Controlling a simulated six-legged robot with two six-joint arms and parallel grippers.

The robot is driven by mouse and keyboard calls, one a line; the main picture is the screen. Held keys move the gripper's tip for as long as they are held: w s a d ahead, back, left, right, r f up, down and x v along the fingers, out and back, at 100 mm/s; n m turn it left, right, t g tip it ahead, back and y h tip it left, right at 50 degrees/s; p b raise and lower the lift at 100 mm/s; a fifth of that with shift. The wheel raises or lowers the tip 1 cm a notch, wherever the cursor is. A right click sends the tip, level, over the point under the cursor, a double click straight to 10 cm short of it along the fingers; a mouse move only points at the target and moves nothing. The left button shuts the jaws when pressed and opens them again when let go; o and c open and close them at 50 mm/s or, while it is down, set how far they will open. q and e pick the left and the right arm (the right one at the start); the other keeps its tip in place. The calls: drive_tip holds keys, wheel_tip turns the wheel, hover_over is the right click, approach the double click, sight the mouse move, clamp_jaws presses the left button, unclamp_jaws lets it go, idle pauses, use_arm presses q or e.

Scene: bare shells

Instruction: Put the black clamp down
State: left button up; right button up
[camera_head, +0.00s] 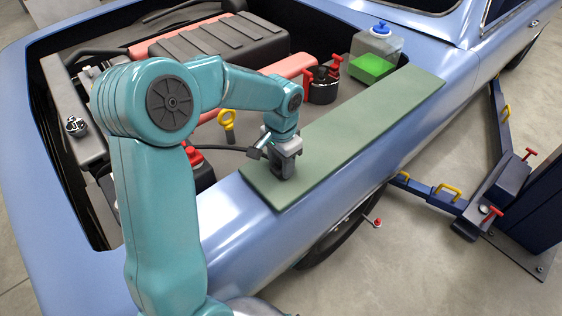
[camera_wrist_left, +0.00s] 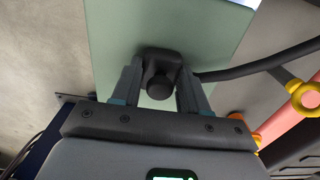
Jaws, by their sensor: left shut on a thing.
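My left gripper (camera_head: 284,146) points down over the near end of the green mat (camera_head: 355,130). It is shut on the black clamp (camera_head: 281,166), which is at or just above the mat; I cannot tell if it touches. In the left wrist view, the black clamp (camera_wrist_left: 161,62) sits between the two fingers of my left gripper (camera_wrist_left: 158,88), with the green mat (camera_wrist_left: 112,35) behind it. A black cable (camera_wrist_left: 262,63) runs from the clamp toward the engine bay. My right gripper is not in view.
The mat lies along the blue car's fender (camera_head: 245,225), and its middle is bare. A yellow-ringed dipstick (camera_head: 227,119) and a black pot with red handles (camera_head: 322,88) are in the engine bay.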

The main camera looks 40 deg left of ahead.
use_arm(q)
drive_tip(key=o, duration=0.6)
drive_tip(key=shift+d+f, duration=0.1)
drive_tip(key=shift+f, duration=0.05)
drive_tip(key=o, duration=0.5)
drive_tip(key=shift+c, duration=0.2)
wheel_tip(320, 180, up, 12)
drive_tip(key=shift+r, duration=0.25)
drive_tip(key=shift+f, duration=0.1)
